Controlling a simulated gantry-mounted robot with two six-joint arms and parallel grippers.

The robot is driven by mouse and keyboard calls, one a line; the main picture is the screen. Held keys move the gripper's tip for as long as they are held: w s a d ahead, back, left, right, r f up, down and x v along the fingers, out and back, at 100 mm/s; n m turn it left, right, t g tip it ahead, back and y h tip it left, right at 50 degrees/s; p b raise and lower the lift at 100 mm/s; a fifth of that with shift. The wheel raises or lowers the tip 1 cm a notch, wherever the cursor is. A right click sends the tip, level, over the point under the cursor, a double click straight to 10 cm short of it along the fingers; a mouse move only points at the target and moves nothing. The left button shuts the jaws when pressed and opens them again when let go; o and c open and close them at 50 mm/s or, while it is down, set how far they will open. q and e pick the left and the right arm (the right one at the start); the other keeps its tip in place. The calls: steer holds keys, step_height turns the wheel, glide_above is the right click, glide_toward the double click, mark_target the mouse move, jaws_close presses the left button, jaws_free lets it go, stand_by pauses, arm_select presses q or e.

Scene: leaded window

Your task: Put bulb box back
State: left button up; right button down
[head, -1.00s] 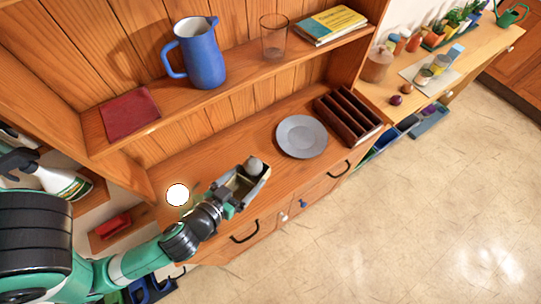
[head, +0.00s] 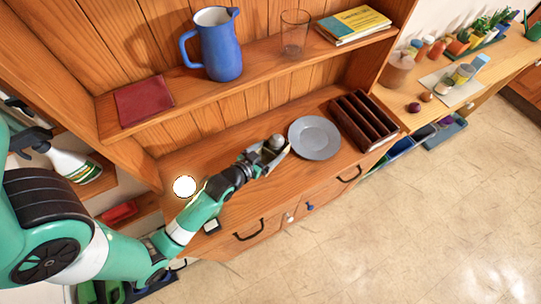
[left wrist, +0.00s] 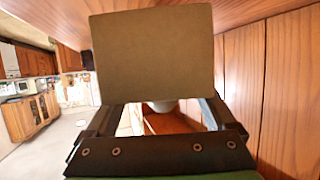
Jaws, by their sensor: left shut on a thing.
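My left gripper (head: 274,154) is shut on a small olive-brown box, which I take to be the bulb box. The box fills the upper middle of the left wrist view as a flat plain panel (left wrist: 150,50) between the fingers (left wrist: 158,108). In the head view it is small and mostly covered by the fingers. A grey rounded thing (head: 276,142) shows at the gripper; I cannot tell whether it belongs to the box. The gripper is over the wooden counter (head: 225,190), just left of the grey plate (head: 315,138). My right gripper is not in view.
A dark slotted rack (head: 362,118) stands right of the plate. A white round thing (head: 184,187) is at the counter's left. The shelf above (head: 260,68) holds a blue jug (head: 215,45), a glass (head: 294,33), books (head: 353,24) and a red booklet (head: 143,101).

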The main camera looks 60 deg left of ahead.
mark_target(269, 156)
arm_select(q)
steer(key=shift+w+a+f+b, duration=0.15)
steer(key=shift+f+b, duration=0.2)
steer(key=shift+f, duration=0.45)
steer(key=shift+w+a+f+b, duration=0.1)
steer(key=shift+f+b, duration=0.2)
steer(key=shift+f, duration=0.8)
steer(key=shift+f, duration=0.2)
steer(key=o, duration=1)
steer(key=shift+o, duration=0.2)
steer(key=shift+r, duration=0.2)
